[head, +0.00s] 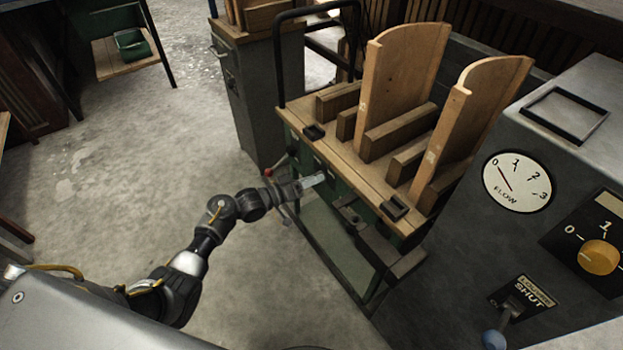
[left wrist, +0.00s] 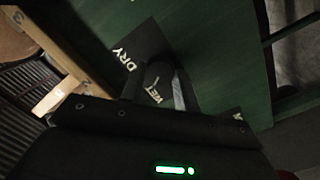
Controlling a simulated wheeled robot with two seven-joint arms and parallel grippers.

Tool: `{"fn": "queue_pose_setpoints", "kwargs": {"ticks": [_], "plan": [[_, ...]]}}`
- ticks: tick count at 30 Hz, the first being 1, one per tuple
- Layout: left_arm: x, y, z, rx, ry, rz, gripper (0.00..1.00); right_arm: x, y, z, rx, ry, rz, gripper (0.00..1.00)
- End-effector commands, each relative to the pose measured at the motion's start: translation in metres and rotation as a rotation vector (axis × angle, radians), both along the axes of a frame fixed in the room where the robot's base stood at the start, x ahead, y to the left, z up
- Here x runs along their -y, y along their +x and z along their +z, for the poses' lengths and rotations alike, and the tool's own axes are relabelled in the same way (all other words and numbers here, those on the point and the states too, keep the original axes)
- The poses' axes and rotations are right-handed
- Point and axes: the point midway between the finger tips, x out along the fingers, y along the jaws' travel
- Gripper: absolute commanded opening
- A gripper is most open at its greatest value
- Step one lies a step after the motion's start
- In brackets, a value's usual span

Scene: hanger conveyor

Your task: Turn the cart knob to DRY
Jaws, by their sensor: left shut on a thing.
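The cart (head: 292,115) has a wooden top and a green front panel, which fills much of the left wrist view (left wrist: 225,50). My left gripper (head: 313,181) reaches the cart's front just below the top edge. In the left wrist view it is shut on the dark cart knob (left wrist: 158,76), over a black label plate (left wrist: 148,38). The word DRY (left wrist: 124,58) is readable left of the knob. Letters that seem to read WET and a short white line show at the knob. The gripper hides the knob in the head view. My right gripper is not in view.
Two tall curved boards (head: 400,75) stand in slots on the cart top. At the right, a grey console carries a FLOW gauge (head: 517,182), a yellow dial (head: 600,257) and a lever marked SHUT (head: 512,310). A grey cabinet (head: 250,100) stands behind. Floor on the left is clear.

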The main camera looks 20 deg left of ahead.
Motion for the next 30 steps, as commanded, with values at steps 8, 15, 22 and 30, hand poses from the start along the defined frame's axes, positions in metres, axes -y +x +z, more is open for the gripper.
{"fn": "queue_pose_setpoints", "kwargs": {"ticks": [8, 15, 22, 30], "plan": [[0.000, -0.001, 0.002, 0.168, 0.203, -0.001, 0.09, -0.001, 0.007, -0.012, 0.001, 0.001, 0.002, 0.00], [0.000, -0.001, 0.003, 0.314, 0.377, -0.001, 0.09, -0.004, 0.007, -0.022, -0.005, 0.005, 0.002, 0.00], [0.001, -0.001, 0.003, 0.454, 0.546, -0.002, 0.09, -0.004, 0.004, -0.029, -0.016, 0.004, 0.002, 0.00], [0.002, -0.002, 0.003, 0.615, 0.741, -0.002, 0.09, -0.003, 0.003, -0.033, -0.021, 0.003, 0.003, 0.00]]}}
